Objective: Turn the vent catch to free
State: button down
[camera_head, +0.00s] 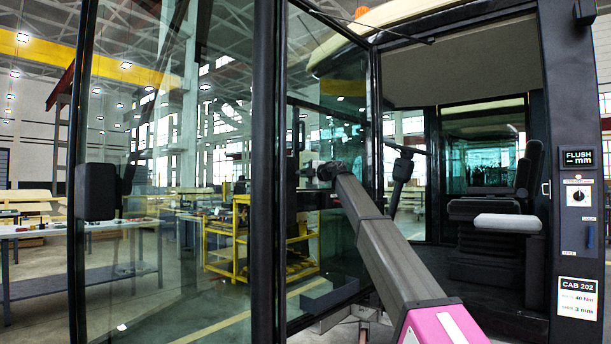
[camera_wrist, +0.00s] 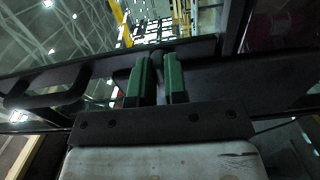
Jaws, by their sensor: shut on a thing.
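My gripper (camera_wrist: 157,60) shows two green fingers in the wrist view, closed around a small dark rounded piece (camera_wrist: 157,70), which appears to be the vent catch. The piece sits at a long dark bar (camera_wrist: 220,82) that crosses the view. The fingers cover its sides, so its turned position cannot be read. In the head view my gripper (camera_head: 312,172) is at the end of my arm, beside the glazed frame left of the cab opening. The catch cannot be made out there.
A black cab frame with glass (camera_head: 180,200) stands at left. The seat (camera_head: 500,205) and steering column (camera_head: 400,180) are inside the cab. A post at right carries a "FLUSH -- mm" display (camera_head: 577,158), a rotary switch (camera_head: 578,197) and a "CAB 202" label (camera_head: 578,298).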

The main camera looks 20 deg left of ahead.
jog(key=c, duration=1.2)
grip_release()
jog(key=shift+o, duration=0.2)
jog(key=shift+d, duration=0.1)
jog(key=v, duration=1)
jog(key=shift+s+d, duration=0.2)
jog(key=shift+d, duration=0.05)
